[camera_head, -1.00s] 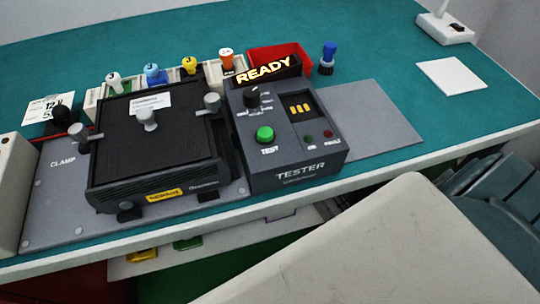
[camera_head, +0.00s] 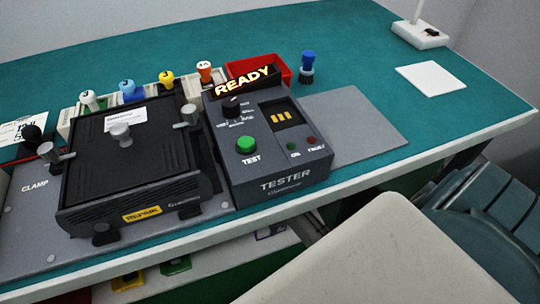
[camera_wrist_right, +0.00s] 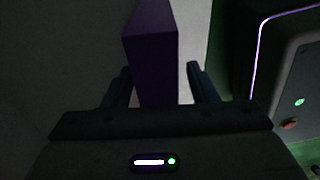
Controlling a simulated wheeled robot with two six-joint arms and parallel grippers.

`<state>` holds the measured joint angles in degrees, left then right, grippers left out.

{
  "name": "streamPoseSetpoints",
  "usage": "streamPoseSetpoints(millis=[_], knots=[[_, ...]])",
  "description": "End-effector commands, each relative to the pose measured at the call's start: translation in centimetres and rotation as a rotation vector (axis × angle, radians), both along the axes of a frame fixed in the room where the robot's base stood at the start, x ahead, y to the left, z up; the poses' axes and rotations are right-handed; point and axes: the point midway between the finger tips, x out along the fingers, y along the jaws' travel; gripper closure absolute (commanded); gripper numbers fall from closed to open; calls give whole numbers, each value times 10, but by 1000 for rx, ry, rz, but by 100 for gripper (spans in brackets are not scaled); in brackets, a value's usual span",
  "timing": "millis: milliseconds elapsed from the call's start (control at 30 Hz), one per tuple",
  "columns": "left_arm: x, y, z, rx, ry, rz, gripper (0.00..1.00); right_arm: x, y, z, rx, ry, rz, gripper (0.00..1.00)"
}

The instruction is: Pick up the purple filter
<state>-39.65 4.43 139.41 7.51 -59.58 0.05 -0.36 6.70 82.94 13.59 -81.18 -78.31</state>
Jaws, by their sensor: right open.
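The purple filter (camera_wrist_right: 152,55) is a dark purple upright block in the right wrist view. Its lower part shows between the two fingers of my right gripper (camera_wrist_right: 159,72), and its upper part reaches past the fingertips to the top edge. My right gripper is open, with a dark gap on the left and a pale strip on the right of the block. I cannot tell whether either finger touches it.
A black unit with a clamp (camera_head: 120,160) and a grey tester (camera_head: 265,150) reading READY stand on the teal bench (camera_head: 330,40). A lower shelf (camera_head: 225,258) lies under its front edge. In the wrist view a dark-grey box (camera_wrist_right: 292,85) with a lit edge stands at right.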

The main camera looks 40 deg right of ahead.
Motion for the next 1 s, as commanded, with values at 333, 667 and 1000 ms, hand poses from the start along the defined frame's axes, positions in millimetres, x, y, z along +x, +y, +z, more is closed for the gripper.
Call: streamPoseSetpoints(millis=[333, 667, 1000], knots=[[0, 0, 0, 0, 1, 0, 48, 0, 0, 1, 0, 0, 0, 98], [-1, 0, 1, 4, 8, 1, 48, 0, 0, 6, 0, -1, 0, 98], [-6, 9, 11, 53, 92, -9, 48, -13, 3, 38, 1, 3, -1, 98]])
